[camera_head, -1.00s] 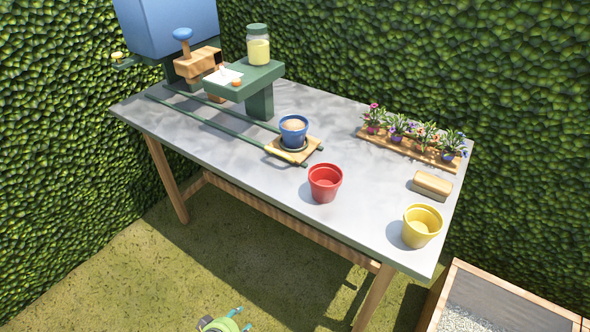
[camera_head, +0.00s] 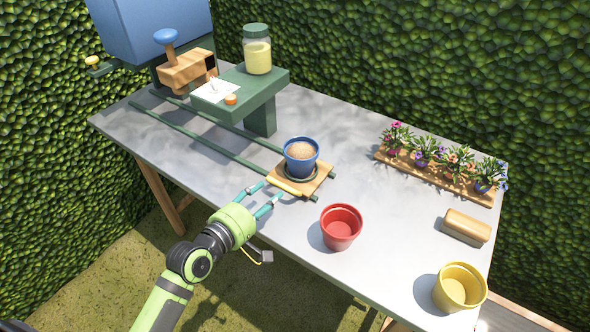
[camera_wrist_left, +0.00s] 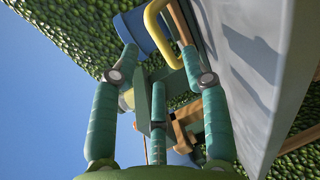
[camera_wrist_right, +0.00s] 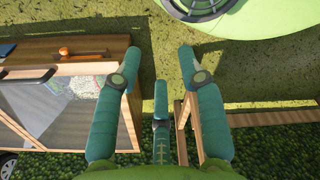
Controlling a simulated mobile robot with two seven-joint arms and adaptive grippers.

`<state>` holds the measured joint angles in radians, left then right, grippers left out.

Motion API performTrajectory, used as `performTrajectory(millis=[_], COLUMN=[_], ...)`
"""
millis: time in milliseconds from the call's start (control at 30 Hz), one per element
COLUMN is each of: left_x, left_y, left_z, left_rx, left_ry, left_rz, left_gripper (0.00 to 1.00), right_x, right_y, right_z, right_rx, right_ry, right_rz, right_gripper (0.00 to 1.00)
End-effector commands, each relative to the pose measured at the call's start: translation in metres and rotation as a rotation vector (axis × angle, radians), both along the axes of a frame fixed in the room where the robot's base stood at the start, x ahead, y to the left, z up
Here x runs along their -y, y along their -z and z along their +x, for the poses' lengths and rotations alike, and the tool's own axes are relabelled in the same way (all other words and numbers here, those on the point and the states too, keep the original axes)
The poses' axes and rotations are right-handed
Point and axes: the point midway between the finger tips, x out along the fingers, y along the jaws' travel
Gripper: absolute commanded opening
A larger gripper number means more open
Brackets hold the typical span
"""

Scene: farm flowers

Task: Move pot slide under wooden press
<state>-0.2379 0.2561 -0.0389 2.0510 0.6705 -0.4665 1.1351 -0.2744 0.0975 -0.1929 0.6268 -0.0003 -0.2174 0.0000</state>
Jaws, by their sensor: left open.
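The pot slide (camera_head: 318,180) is a wooden plate with a yellow handle (camera_head: 284,187) on its front left edge. It sits at the near right end of two green rails (camera_head: 208,141). A blue pot (camera_head: 301,160) filled with soil stands on it. The wooden press (camera_head: 187,71), with a blue knob, is at the rails' far left end. My left gripper (camera_head: 259,196) is open and empty, just left of the handle; the handle (camera_wrist_left: 160,25) shows ahead of its fingers in the left wrist view. My right gripper (camera_wrist_right: 152,70) is in its own wrist view, fingers apart and empty, over grass.
A green shelf (camera_head: 262,84) with a jar (camera_head: 257,52) overhangs the rails. A red pot (camera_head: 341,227) and a yellow pot (camera_head: 459,288) stand to the right. Flowers (camera_head: 440,163) and a wooden block (camera_head: 466,227) are near the right edge.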

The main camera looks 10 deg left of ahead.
Motion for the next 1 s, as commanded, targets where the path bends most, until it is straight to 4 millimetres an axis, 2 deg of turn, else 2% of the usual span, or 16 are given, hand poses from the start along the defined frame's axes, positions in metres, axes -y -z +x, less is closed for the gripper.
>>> performTrajectory(millis=[167,433,600,867,900,967,1000], left_x=[0.006,0.019,0.023,0.023,0.023,0.023,0.023], left_y=[0.002,0.012,0.014,0.015,0.015,0.015,0.015], left_z=[0.017,0.053,0.064,0.064,0.064,0.064,0.064], left_rx=[0.002,0.001,0.001,0.001,0.0,0.0,0.0], left_ry=[0.0,0.0,-0.001,-0.001,-0.001,-0.001,0.0], left_rz=[-0.002,0.0,0.001,0.002,0.001,0.001,0.001], left_gripper=[0.46,0.46,0.46,0.46,0.3,0.06,0.0], right_x=[-0.009,-0.023,-0.021,-0.014,-0.014,-0.013,-0.013], right_y=[-0.001,-0.001,-0.001,-0.002,-0.002,-0.002,-0.002], right_z=[-0.01,-0.04,-0.035,-0.017,-0.017,-0.018,-0.018], right_rx=[-0.014,-0.061,-0.054,-0.024,-0.024,-0.024,-0.025], right_ry=[0.001,-0.004,-0.004,-0.001,0.0,0.001,0.001], right_rz=[0.01,0.027,0.025,0.018,0.017,0.017,0.016], right_gripper=[0.4,0.4,0.4,0.4,0.4,0.4,0.4])
